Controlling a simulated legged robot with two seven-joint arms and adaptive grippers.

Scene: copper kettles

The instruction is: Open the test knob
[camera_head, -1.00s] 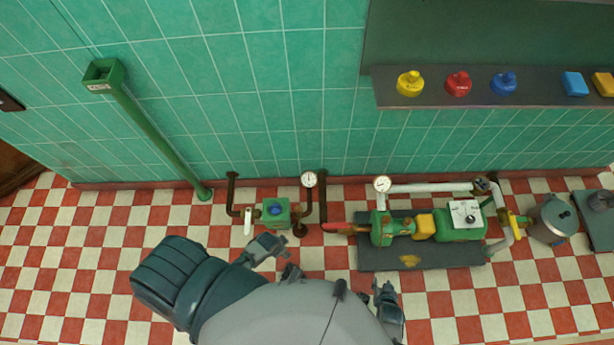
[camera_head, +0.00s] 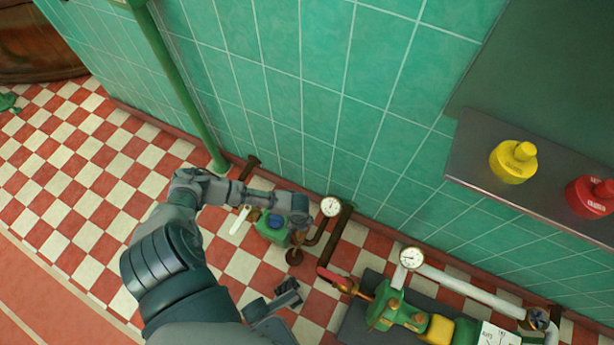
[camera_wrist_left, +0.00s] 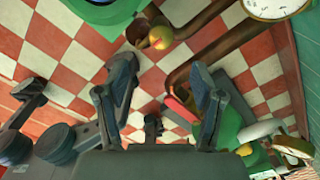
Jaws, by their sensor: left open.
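A green valve box (camera_head: 272,232) with a blue knob (camera_head: 276,221) sits on brown pipework near the wall. I cannot tell which part is the test knob. A small yellow-orange knob (camera_wrist_left: 160,38) shows on a brown pipe end in the left wrist view. My left gripper (camera_head: 300,216) is over the right side of the box, partly covering it. In the left wrist view its fingers (camera_wrist_left: 162,68) are spread, empty, and point towards the yellow-orange knob, with a visible gap. My right gripper (camera_head: 285,298) is low, in front of the pipework; its fingers are unclear.
A white lever (camera_head: 240,219) is left of the box. A dial gauge (camera_head: 331,206) stands right of it. A red handle (camera_head: 335,280) and a green pump (camera_head: 395,308) are at lower right. A green post (camera_head: 180,80) stands at left. A shelf (camera_head: 470,145) holds yellow and red containers.

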